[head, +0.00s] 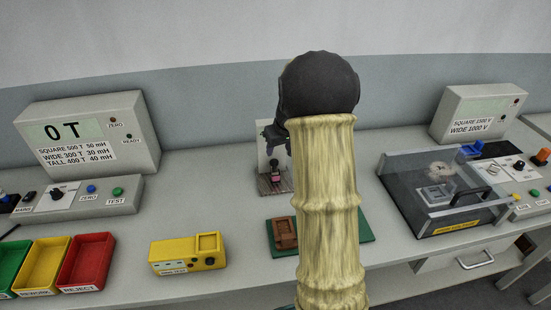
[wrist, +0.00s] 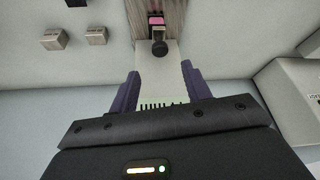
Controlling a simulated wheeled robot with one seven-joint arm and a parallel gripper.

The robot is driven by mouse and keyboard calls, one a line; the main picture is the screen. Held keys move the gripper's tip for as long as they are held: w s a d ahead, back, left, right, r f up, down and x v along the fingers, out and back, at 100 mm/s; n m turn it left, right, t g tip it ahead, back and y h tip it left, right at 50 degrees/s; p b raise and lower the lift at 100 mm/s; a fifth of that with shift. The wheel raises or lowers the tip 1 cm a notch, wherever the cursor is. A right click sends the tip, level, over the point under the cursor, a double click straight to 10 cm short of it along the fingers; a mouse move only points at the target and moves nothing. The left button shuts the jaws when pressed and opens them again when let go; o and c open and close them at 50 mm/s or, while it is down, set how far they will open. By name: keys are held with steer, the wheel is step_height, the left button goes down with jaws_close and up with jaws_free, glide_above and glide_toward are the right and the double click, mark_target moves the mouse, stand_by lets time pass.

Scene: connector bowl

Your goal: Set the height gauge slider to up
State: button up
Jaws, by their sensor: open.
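The height gauge (head: 263,155) stands at the back of the bench, a pale upright plate partly hidden behind my arm. Near its foot are a dark knob (head: 273,164) and a pink block. In the wrist view, the height gauge (wrist: 160,60) shows as a pale strip with dark tick marks. Its round black knob (wrist: 159,47) sits at the end by the pink block (wrist: 156,20). My gripper (wrist: 160,80) is open, its purple fingers on either side of the strip. The knob is just beyond the fingertips, and nothing is held. In the head view my arm hides most of the gripper.
A green board (head: 285,252) with a brown fixture lies in front of the gauge. A yellow box (head: 188,254) and red bin (head: 86,262) are to the left. A clear-lidded tester (head: 440,190) is to the right. Small grey blocks (wrist: 96,36) lie beside the gauge.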

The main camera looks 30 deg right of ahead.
mark_target(275, 162)
steer(key=x, duration=0.8)
steer(key=shift+p, duration=0.3)
steer(key=shift+c, duration=0.2)
